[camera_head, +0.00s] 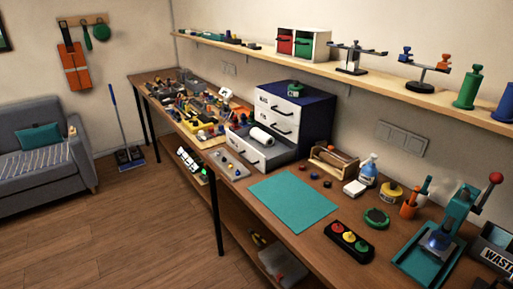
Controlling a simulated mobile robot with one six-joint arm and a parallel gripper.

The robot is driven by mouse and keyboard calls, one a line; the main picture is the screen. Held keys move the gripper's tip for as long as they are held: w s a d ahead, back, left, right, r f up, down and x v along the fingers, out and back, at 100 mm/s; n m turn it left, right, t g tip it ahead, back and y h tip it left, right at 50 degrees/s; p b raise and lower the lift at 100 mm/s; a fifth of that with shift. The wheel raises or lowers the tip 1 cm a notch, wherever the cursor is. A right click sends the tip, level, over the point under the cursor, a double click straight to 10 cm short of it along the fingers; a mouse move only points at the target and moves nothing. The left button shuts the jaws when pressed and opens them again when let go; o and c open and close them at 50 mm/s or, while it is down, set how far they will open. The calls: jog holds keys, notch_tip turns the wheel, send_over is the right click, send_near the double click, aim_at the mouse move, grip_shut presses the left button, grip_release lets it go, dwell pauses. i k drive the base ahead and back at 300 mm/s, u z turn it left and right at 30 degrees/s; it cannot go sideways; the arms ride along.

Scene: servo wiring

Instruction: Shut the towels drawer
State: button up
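A dark blue drawer cabinet (317,120) with white drawer fronts stands on the workbench against the wall. Its bottom drawer (246,151) is pulled well out toward the left front. A white towel roll (262,136) lies in that open drawer. The drawer's dark handle shows on its front face. The two drawers above it (280,115) look shut. Labels on the fronts are too small to read. My gripper is not in view.
A teal mat (293,201) lies in front of the cabinet. A tray of small parts (229,164) lies close to the open drawer's front. A wooden rack (333,160) stands to its right. Tools crowd the bench (222,216) at the left. A shelf (385,80) runs above.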

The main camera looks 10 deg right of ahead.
aim_at(283, 150)
jog(key=z, duration=0.05)
jog(key=k, duration=1.3)
jog(key=u, duration=0.4)
jog(key=i, duration=0.7)
jog(key=u, duration=0.6)
jog(key=i, duration=1.2)
